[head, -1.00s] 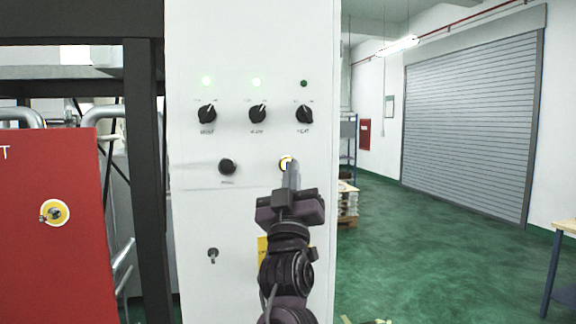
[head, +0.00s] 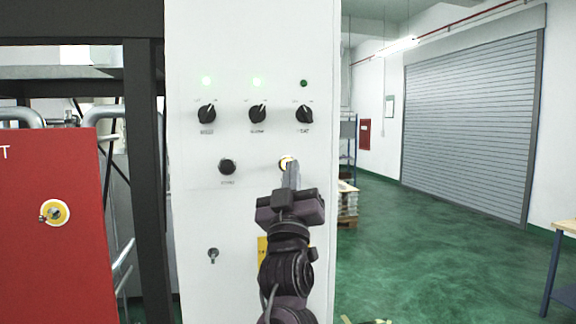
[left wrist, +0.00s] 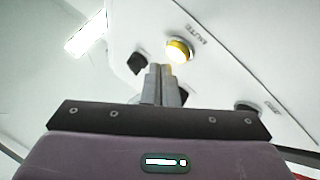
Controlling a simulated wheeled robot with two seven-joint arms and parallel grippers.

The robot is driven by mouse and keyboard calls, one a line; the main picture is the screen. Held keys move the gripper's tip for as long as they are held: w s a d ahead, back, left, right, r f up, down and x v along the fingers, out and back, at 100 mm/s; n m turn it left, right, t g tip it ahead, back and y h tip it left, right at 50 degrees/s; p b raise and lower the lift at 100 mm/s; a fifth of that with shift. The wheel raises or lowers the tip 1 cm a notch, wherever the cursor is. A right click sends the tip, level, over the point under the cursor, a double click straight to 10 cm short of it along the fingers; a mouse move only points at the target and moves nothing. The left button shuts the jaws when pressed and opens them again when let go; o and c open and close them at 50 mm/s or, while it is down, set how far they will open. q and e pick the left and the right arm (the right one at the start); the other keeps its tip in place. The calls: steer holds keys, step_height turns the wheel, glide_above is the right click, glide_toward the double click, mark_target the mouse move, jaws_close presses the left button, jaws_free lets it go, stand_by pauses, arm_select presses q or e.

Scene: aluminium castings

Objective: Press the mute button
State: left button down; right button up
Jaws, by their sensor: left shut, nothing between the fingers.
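The mute button (left wrist: 179,50) is a pale round cap in a yellow ring on the white panel, with the label MUTE beside it in the left wrist view. In the head view the mute button (head: 285,162) is partly hidden behind my left gripper's fingertips. My left gripper (head: 291,168) is shut and empty, its fingers pointing at the panel. In the left wrist view the closed fingertips (left wrist: 160,68) appear just beside and below the button; I cannot tell whether they touch it. My right gripper is not in view.
The white panel (head: 190,210) also carries a black button (head: 227,167), three black knobs (head: 257,114), lamps above them, and a toggle switch (head: 213,255). A red cabinet (head: 50,260) stands at left. Open green floor (head: 430,250) lies at right.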

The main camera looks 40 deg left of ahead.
arm_select(q)
steer(key=shift+w+a, duration=0.3)
steer(key=shift+a, duration=0.05)
steer(key=shift+w+a, duration=0.25)
steer(key=shift+a, duration=0.05)
stand_by(0.9)
stand_by(0.4)
steer(key=shift+s+d, duration=0.55)
steer(key=shift+d, duration=0.1)
steer(key=s+d, duration=0.3)
steer(key=shift+s+d+b, duration=0.1)
steer(key=shift+d+b, duration=0.25)
stand_by(0.8)
